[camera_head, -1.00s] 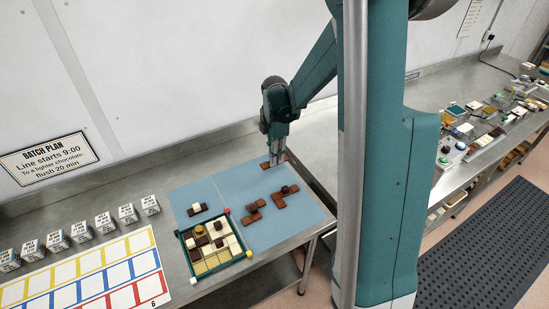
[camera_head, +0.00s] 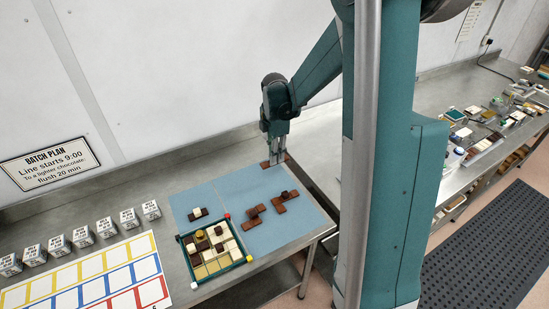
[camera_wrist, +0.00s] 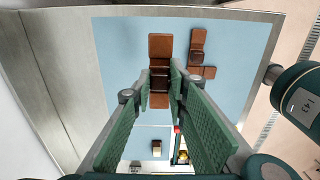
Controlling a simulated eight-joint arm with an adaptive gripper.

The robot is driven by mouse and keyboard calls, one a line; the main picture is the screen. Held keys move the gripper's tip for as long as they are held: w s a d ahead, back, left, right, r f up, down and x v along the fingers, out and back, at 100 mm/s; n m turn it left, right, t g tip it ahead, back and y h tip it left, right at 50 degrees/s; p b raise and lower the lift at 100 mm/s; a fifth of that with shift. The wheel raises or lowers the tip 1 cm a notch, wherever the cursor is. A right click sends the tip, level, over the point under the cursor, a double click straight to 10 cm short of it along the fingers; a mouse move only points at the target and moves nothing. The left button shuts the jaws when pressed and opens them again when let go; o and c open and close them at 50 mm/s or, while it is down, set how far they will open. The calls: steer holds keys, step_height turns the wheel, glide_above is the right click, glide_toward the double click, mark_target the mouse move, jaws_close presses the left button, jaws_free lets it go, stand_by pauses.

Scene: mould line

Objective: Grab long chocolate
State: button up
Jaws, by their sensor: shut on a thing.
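A long brown chocolate (camera_wrist: 160,47) of several squares in a row, with a darker raised part at its middle, lies between my fingertips in the wrist view. In the head view the long chocolate (camera_head: 265,164) is at the far edge of the blue mat (camera_head: 240,190), partly hidden by my fingers. My gripper (camera_head: 276,160) points down and is shut on it at mat height; the fingers also frame it in the wrist view (camera_wrist: 160,85). I cannot tell whether it is clear of the mat.
Two brown chocolate pieces (camera_head: 252,217) (camera_head: 285,200) lie nearer on the mat. A small dark piece with a white top (camera_head: 197,213) lies left. A green-framed tray (camera_head: 219,267) of coloured squares stands in front. White boxes (camera_head: 105,227) line the left.

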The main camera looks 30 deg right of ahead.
steer(key=shift+r+p, duration=0.6)
steer(key=shift+r, duration=1.15)
